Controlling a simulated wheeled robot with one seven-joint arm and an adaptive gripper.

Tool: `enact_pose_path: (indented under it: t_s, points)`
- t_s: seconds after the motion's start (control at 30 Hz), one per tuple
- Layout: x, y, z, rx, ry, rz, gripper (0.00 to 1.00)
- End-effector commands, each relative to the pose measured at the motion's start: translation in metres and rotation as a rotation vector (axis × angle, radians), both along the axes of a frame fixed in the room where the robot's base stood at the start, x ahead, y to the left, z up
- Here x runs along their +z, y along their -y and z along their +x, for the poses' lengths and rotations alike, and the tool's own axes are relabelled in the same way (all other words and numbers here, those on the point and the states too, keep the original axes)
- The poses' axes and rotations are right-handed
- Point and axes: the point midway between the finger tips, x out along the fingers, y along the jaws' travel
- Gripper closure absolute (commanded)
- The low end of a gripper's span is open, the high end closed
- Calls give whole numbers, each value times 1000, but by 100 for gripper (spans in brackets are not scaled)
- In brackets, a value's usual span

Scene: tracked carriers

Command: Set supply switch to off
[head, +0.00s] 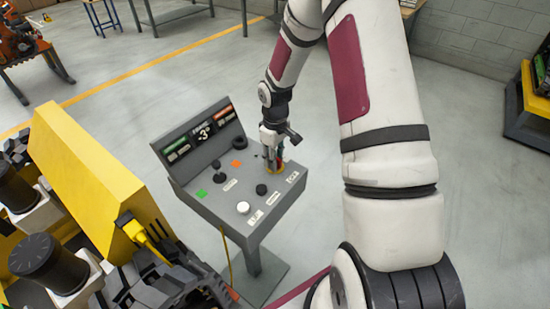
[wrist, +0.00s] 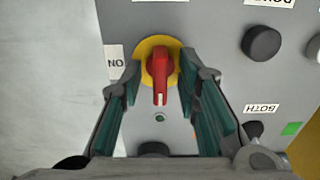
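The supply switch appears to be the red rotary knob (wrist: 160,68) on a yellow disc (wrist: 148,46) in the wrist view. Its handle lies along the picture's vertical, with a white mark at the lower end. An upside-down "ON" label (wrist: 115,62) is left of it. My gripper (wrist: 162,75) is open, with one finger on each side of the knob and narrow gaps visible. In the head view my gripper (head: 273,148) is over the console's far right part, largely hiding the switch; some yellow and red (head: 275,171) shows below it.
The grey console (head: 215,207) also carries a black joystick (head: 216,170), a black knob (head: 261,189), a white button (head: 243,208) and an upright display panel (head: 203,132). Yellow machinery (head: 85,175) stands close on the left.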

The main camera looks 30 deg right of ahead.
Motion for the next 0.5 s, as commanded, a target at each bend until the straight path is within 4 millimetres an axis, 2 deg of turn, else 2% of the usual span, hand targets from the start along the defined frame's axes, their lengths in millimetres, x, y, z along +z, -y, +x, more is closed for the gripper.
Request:
enact_pose_path:
  t_s: [0.17, 0.5]
  points:
    - [16, 1, 1, 0, 3, -2, 70]
    - [83, 1, 1, -2, 5, -2, 70]
